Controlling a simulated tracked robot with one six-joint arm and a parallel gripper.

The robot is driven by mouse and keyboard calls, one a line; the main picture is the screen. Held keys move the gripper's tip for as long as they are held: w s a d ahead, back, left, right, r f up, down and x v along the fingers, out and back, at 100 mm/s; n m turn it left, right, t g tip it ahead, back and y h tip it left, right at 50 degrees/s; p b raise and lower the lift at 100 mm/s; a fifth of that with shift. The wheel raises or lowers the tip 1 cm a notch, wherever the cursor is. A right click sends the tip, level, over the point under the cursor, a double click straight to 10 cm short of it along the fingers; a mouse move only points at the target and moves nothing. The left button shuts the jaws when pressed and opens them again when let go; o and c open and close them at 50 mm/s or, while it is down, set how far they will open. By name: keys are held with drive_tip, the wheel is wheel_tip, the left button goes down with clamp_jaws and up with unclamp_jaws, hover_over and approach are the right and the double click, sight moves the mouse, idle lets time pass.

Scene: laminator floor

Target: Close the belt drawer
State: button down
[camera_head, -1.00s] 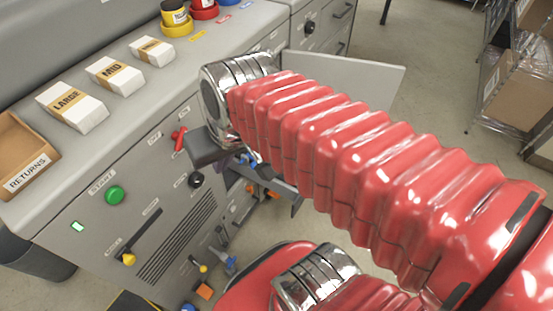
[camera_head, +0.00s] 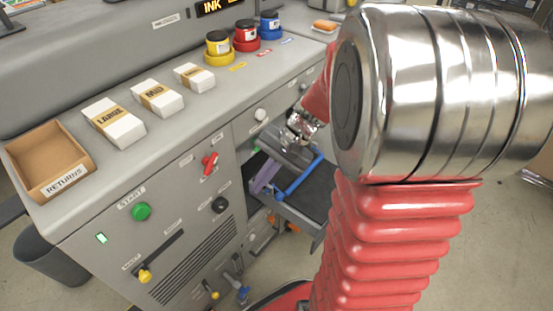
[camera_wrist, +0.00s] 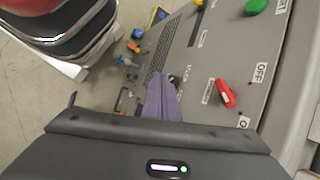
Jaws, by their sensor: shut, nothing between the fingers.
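The belt drawer (camera_head: 311,198) is a dark, shallow drawer standing open from the grey machine front in the head view. A blue bar (camera_head: 303,175) lies across it; I cannot tell if it is fixed to it. My gripper (camera_head: 258,189) has a dark grey body and purple fingers. It points down at the drawer's left side, near the machine front, and I cannot tell if it touches the drawer. In the wrist view the purple fingers (camera_wrist: 163,80) lie together, with nothing between them. My arm hides the drawer's right side. The wrist view does not clearly show the drawer.
The machine panel has a red switch (camera_head: 210,163), a black knob (camera_head: 220,204) and a green button (camera_head: 141,211) left of the drawer. A returns tray (camera_head: 81,178), labelled boxes and ink pots stand on top. Open floor lies to the right.

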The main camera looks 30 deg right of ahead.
drive_tip(key=w+d+f+m+t+y, duration=0.25)
drive_tip(key=d+f+m+t, duration=0.75)
drive_tip(key=d+f+m, duration=0.9)
drive_tip(key=m+t+h, duration=0.3)
drive_tip(key=h, duration=0.1)
approach(301, 196)
drive_tip(key=shift+y, duration=0.25)
drive_tip(key=s+r, duration=0.1)
drive_tip(key=s+d+r, duration=0.1)
drive_tip(key=s+r, duration=0.1)
drive_tip(key=s, duration=0.1)
drive_tip(key=shift+d+r, duration=0.1)
drive_tip(key=shift+d, duration=0.25)
drive_tip(key=shift+w, duration=0.1)
drive_tip(key=x, duration=1.4)
drive_tip(key=shift+r, duration=0.15)
drive_tip(key=shift+w, duration=0.1)
